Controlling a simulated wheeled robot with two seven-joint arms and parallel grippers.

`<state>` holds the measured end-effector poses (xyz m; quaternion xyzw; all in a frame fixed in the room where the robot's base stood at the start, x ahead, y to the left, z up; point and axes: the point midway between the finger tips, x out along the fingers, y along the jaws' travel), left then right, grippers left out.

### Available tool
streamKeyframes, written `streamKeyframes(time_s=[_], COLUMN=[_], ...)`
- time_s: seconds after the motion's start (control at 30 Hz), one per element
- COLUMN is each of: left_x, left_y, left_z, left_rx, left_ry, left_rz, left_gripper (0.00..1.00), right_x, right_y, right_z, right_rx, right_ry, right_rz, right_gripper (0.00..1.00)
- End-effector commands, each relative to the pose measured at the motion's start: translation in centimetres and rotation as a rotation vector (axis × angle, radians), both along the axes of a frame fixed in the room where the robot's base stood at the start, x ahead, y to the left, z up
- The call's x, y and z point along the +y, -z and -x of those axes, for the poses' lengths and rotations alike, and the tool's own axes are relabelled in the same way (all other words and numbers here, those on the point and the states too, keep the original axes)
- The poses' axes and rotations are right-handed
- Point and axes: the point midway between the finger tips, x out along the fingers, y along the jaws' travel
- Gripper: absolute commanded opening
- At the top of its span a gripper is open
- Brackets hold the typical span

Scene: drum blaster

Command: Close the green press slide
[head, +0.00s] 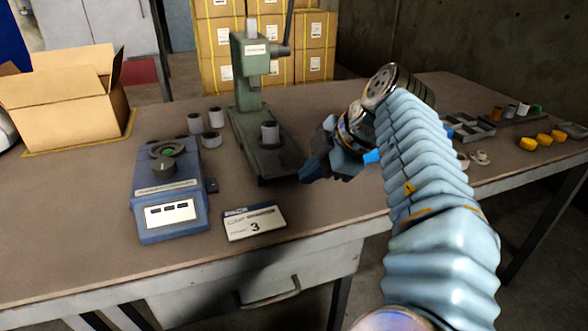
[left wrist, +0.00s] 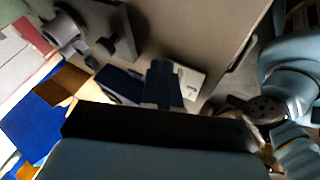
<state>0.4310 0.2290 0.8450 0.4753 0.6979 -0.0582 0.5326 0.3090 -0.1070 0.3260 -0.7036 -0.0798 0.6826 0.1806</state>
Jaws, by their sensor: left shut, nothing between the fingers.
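The green press (head: 250,70) stands upright on the brown table in the head view, with a lever at its top right. Its dark base (head: 262,148) reaches toward me, and a grey cylinder (head: 270,132) stands on it. I cannot clearly tell the slide from the base or how far out it is. My left gripper (head: 308,172) is shut and empty, just right of the base's front end, fingers pointing left. I cannot tell whether it touches the base. In the left wrist view the scene is tilted and partly hidden by my gripper body. My right gripper is not seen.
A blue device (head: 170,200) with a dark round top stands left of the press. An open carton (head: 60,110) is at left, with trays (head: 470,130) at right.

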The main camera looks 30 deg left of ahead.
Motion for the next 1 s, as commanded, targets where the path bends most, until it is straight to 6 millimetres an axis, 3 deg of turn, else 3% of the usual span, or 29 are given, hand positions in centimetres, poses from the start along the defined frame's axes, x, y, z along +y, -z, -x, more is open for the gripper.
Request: streamKeyframes(time_s=[0.17,0.5,1.0], left_x=[2.3,5.2,5.6], left_y=[3.1,3.0,3.2], left_z=[0.0,-2.5,-2.5], left_rx=[0.004,0.001,-0.001], left_ry=[-0.003,0.001,0.002], left_rz=[0.002,0.0,0.0], left_gripper=[0.0,0.0,0.0], right_x=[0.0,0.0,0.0], right_y=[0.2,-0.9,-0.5], right_z=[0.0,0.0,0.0], right_rx=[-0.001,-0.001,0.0], right_ry=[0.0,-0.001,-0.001], right_rz=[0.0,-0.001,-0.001], right_gripper=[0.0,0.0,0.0])
